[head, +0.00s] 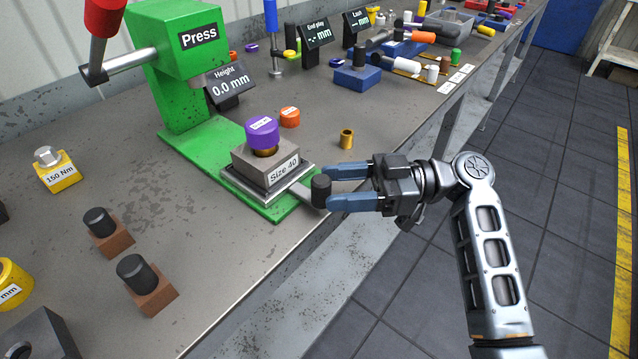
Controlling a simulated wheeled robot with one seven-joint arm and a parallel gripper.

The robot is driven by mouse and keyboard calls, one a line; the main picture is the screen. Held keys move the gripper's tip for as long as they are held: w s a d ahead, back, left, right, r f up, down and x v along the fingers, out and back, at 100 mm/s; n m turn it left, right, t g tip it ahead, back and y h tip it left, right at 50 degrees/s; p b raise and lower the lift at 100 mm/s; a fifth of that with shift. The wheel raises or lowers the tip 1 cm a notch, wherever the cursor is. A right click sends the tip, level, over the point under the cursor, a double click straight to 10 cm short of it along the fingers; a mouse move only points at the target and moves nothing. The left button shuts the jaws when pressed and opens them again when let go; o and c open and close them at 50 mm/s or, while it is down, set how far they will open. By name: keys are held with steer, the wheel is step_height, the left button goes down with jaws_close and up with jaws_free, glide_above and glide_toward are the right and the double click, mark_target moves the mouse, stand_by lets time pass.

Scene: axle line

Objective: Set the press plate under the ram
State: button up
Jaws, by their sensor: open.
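The press plate (234,190) is a flat grey plate on the green base of the press (190,50). It lies at the front of the base, in front of the ram (196,82), not below it. It bears a grey block marked "Size 40" (262,174) with a brass piece and a purple ring (262,131) on top. A flat bar (300,193) runs from the plate to a black knob (320,188). My gripper (345,187) is open, with its blue fingers on either side of the knob; I cannot tell whether they touch it.
An orange ring (289,116) and a brass bushing (347,138) stand behind the plate. The height display (230,88) stands beside the press. A red-ended press lever (103,18) sticks out at upper left. The bench's front edge runs just below my gripper.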

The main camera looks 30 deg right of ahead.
mark_target(321, 188)
steer(key=shift+p+x, duration=0.3)
steer(key=shift+x, duration=1.4)
jaws_close()
